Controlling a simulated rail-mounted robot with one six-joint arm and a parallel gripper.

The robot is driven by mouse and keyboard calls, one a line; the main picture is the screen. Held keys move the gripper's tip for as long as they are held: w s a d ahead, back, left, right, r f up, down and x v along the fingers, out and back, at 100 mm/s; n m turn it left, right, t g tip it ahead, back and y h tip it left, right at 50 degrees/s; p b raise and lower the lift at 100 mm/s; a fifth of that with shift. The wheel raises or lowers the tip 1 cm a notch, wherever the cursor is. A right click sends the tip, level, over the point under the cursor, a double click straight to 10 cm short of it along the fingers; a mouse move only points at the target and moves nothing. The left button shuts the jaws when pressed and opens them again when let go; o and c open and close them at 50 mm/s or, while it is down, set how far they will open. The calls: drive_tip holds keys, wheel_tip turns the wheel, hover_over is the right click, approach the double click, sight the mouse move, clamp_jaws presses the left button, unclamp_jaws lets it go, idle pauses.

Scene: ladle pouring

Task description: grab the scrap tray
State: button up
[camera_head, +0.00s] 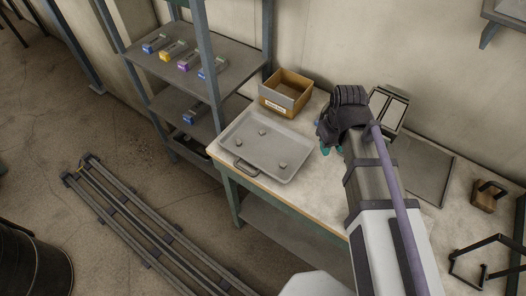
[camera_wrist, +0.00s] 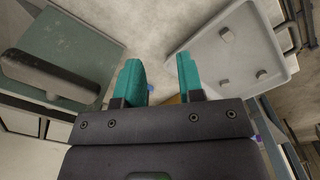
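The scrap tray (camera_head: 243,142) is a shallow grey tray with raised rims. It lies flat on the left part of the workbench in the head view, with three small grey pieces inside and a bar handle (camera_head: 246,167) at its near left side.
A brown open box (camera_head: 284,97) stands just behind the tray. A shelf (camera_head: 180,58) at the left holds several items with coloured ends. A grey plate (camera_head: 432,172), a wooden block with a handle (camera_head: 486,197) and a black wire stand (camera_head: 486,262) are right of my arm.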

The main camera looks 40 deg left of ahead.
drive_tip(key=s+a+f+n+b, duration=0.1)
drive_tip(key=s+a+n, duration=0.45)
drive_tip(key=a, duration=0.85)
drive_tip(key=n, duration=0.2)
approach(251, 162)
wheel_tip(251, 162, down, 5)
drive_tip(key=b, duration=0.6)
drive_tip(key=shift+w+a+b, duration=0.1)
drive_tip(key=shift+b, duration=0.2)
wheel_tip(251, 162, down, 5)
drive_tip(key=b, duration=0.5)
drive_tip(key=shift+f, duration=0.2)
drive_tip(key=shift+r, duration=0.25)
clamp_jaws()
